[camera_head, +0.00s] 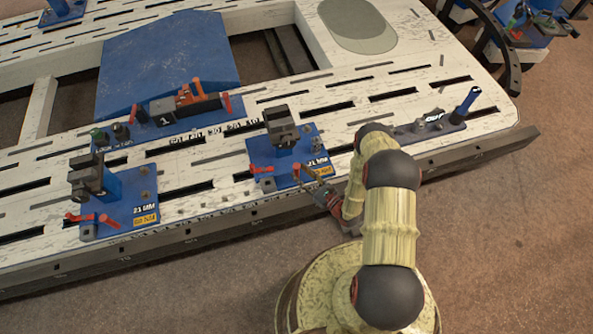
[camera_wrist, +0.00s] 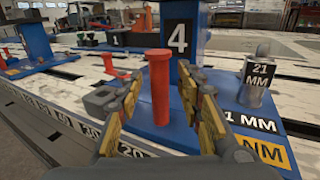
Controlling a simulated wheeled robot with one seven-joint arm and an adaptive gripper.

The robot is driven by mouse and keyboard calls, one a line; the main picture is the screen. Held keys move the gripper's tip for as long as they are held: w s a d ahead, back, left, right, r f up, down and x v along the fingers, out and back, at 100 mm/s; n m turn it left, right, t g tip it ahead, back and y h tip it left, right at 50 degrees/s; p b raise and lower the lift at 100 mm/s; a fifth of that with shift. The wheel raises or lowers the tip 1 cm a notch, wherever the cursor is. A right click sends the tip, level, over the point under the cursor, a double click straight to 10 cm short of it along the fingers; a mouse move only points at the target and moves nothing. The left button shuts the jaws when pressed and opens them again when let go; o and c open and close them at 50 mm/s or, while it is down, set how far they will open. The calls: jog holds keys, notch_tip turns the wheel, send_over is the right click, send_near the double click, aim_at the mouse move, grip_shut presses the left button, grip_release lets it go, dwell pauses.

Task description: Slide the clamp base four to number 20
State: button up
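Clamp base four (camera_head: 312,159) is a blue plate with a dark clamp on a post, at the front edge of the pale slotted bench. In the wrist view its blue post (camera_wrist: 178,58) bears a 4, with a 21 MM label beside it. A red upright handle (camera_wrist: 160,88) stands at the base's front. My gripper (camera_wrist: 160,85) is open, with one finger on each side of this handle and gaps showing. In the head view my gripper (camera_head: 312,178) reaches the base's front corner.
Another blue clamp base (camera_head: 125,211) stands to the left on the bench edge. A base marked 1 (camera_head: 165,118) lies behind. A blue-grey fixture (camera_head: 435,125) is to the right. The front-edge scale (camera_wrist: 62,116) between the left base and base four looks clear.

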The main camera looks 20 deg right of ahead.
jog(key=shift+x, duration=1.3)
jog(key=shift+c, duration=0.8)
jog(key=c, duration=0.8)
grip_shut()
